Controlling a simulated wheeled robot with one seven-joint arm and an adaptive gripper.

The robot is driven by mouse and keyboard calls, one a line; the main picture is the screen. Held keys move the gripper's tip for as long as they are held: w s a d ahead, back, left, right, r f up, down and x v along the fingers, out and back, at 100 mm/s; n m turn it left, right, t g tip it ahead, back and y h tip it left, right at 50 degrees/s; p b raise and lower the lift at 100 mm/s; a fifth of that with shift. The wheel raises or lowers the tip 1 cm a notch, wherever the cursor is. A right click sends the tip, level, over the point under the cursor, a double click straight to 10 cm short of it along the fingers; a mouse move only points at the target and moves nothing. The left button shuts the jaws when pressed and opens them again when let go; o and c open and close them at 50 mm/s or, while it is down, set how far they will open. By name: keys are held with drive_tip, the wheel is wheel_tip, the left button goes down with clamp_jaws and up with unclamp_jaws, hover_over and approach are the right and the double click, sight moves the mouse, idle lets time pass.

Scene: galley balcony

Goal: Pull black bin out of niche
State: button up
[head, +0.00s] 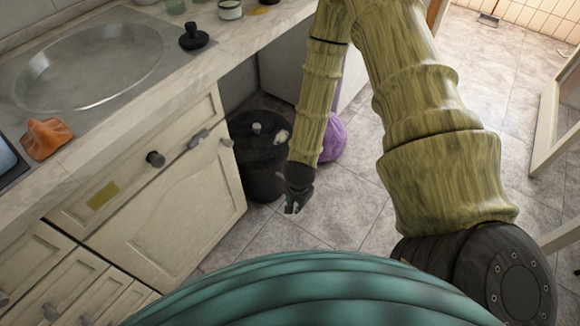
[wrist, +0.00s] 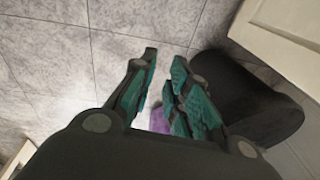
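The black bin (head: 262,172) stands on the floor in the niche under the counter, just right of the cream cabinet, with a lid that has a small grey knob. My gripper (head: 292,209) hangs in front of the bin's right side, low over the tiles. In the wrist view the dark bin (wrist: 262,118) lies to the right of my gripper (wrist: 160,62). The two teal-padded fingers are apart with nothing between them except floor and a bit of purple behind. I cannot tell whether a finger touches the bin.
A purple bag (head: 332,138) sits on the floor right behind my forearm; it also shows in the wrist view (wrist: 159,120). The cream cabinet (head: 175,215) borders the bin on the left. Open tiled floor (head: 340,212) lies to the right, with a pale frame (head: 556,110) at the far right.

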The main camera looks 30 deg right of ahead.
drive_tip(key=w+d+f+m+t+y+b, duration=0.1)
drive_tip(key=w+d+f+m+b, duration=0.4)
drive_tip(key=w+m+b, duration=0.45)
drive_tip(key=m+t+y+b, duration=0.1)
drive_tip(key=m+b, duration=0.5)
drive_tip(key=b, duration=0.1)
approach(282, 175)
drive_tip(key=shift+s+a, duration=0.1)
drive_tip(key=shift+s, duration=1)
drive_tip(key=shift+w+d+m+t+y+b, duration=0.4)
drive_tip(key=shift+w+m+b, duration=0.1)
drive_tip(key=shift+w+m, duration=0.15)
drive_tip(key=b+x, duration=0.5)
drive_tip(key=x, duration=0.5)
drive_tip(key=shift+f, duration=0.2)
drive_tip(key=shift+w, duration=0.1)
clamp_jaws()
